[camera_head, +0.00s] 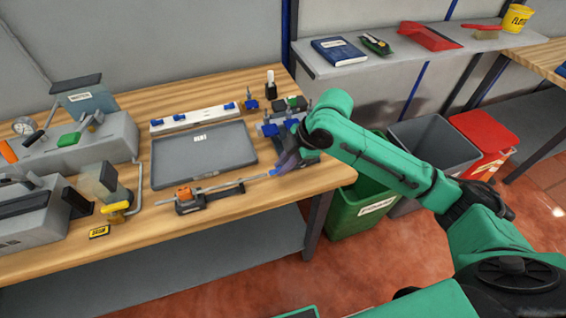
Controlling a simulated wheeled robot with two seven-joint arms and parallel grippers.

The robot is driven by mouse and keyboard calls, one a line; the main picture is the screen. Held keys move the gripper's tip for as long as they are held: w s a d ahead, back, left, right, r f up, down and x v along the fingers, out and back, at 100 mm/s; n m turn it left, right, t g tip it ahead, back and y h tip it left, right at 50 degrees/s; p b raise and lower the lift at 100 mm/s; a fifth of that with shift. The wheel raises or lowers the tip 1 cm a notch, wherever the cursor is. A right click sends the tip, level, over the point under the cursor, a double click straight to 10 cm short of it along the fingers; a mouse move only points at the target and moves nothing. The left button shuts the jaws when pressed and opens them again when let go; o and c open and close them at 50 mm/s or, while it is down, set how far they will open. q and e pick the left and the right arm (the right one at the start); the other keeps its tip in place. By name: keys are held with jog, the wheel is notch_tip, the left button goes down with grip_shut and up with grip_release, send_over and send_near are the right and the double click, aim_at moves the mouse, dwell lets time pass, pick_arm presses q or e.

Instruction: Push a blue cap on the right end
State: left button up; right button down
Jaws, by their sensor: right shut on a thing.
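A thin grey rod (222,187) lies across a dark fixture (206,203) with an orange clamp (184,193), near the front of the bench. My right gripper (281,166) is at the rod's right end, shut on a small blue cap (273,171). The cap appears in line with the rod's right end and looks close to or touching it; how far it is seated cannot be told. The gripper hides part of the cap. My left gripper is not in view.
A grey tray (203,166) lies behind the rod, with a white strip holding blue pieces (194,119) beyond it. A rack with blue parts (268,129) stands behind my right gripper. Grey machines (115,140) crowd the left. Bins (360,213) stand past the bench's right edge.

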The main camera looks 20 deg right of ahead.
jog(key=shift+a+p, duration=0.6)
jog(key=shift+a, duration=0.55)
dwell(0.6)
jog(key=shift+c, duration=2.3)
grip_release()
notch_tip(320, 180, up, 7)
jog(key=p, duration=0.8)
jog(key=shift+s, duration=0.1)
